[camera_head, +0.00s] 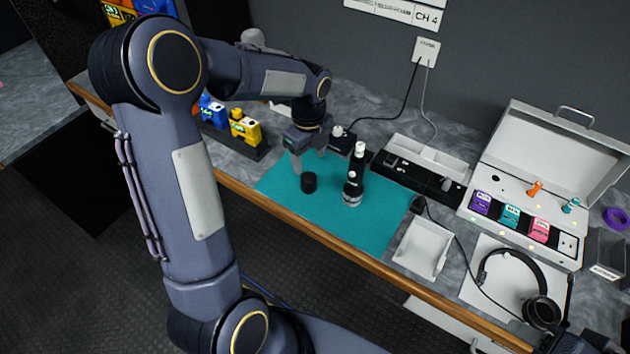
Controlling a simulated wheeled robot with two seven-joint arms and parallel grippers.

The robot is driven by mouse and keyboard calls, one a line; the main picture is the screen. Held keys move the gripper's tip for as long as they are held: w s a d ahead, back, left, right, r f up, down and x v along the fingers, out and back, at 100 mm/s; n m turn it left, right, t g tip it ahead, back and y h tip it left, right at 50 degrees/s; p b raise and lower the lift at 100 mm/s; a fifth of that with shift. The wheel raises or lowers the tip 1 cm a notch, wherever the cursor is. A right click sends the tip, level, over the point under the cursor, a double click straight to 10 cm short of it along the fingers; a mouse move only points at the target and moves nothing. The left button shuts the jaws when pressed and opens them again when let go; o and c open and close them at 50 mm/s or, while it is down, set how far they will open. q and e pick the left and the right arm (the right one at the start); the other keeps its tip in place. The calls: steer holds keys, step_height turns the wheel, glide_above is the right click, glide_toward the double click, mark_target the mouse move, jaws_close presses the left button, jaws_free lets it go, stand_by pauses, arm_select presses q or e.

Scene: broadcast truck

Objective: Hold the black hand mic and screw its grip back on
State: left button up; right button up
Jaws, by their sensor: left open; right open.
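The black hand mic (355,175) stands upright on the teal mat (374,229), with a pale top end and a silvery band near its base. A short black cylinder (308,183), which looks like the loose grip, stands on the mat to its left. My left gripper (309,160) is open and empty above this cylinder, fingers pointing down, left of the mic. My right gripper (580,342) shows only in part at the bottom right corner, far from the mic; it is open, though its fingertips are hard to make out.
A rack of blue and yellow packs (243,128) stands left of the mat. A black strip unit (412,178) lies behind it. An open white case (530,190), a white tray (424,248) and a headset (541,312) are at the right. The front of the mat is clear.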

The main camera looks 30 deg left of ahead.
mark_target(309, 177)
arm_select(q)
steer(key=shift+f, duration=1.35)
steer(key=shift+s, duration=0.1)
steer(key=shift+f+p, duration=0.4)
steer(key=shift+f, duration=0.05)
step_height(309, 177, down, 4)
steer(key=shift+f+p, duration=0.15)
steer(key=shift+p, duration=0.25)
steer(key=c, duration=1)
